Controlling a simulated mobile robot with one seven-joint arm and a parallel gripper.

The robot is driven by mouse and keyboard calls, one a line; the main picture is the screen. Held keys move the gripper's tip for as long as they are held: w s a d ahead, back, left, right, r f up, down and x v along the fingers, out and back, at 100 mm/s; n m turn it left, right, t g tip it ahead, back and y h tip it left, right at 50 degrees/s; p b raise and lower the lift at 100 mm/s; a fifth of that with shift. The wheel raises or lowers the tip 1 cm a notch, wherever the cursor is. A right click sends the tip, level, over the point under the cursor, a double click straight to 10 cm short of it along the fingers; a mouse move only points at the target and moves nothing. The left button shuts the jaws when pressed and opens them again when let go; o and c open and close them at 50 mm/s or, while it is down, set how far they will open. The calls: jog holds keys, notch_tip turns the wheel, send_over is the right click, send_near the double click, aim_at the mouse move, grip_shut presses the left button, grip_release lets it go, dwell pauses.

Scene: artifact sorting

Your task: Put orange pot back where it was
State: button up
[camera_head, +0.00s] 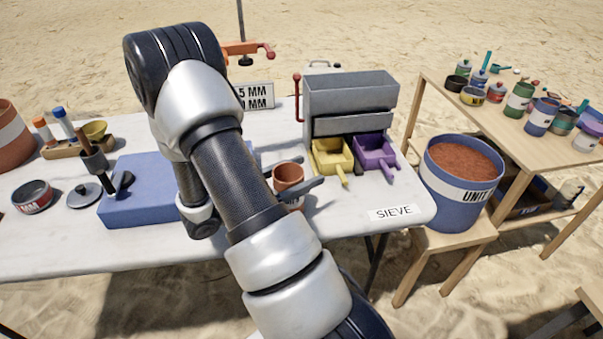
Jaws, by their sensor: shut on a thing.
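The orange pot (288,174) is a small terracotta-coloured cup, upright at the middle of the white table (345,222). My gripper (290,182) is shut on the pot, with grey fingers showing on either side of it. The pot is just right of my forearm and left of the yellow scoop tray (331,156). I cannot tell whether its base touches the table. My arm hides part of the table behind and left of the pot.
A grey sieve box (350,92) stands behind, with a purple tray (374,153) in front. A blue block (140,203) lies left of my arm. A blue bucket of red soil (455,205) stands on a stool to the right. The table's front right is clear except the SIEVE label (394,212).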

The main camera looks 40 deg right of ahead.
jog(key=shift+f, duration=0.2)
jog(key=o, duration=1.6)
jog(key=shift+o, duration=0.2)
jog(key=shift+r, duration=0.1)
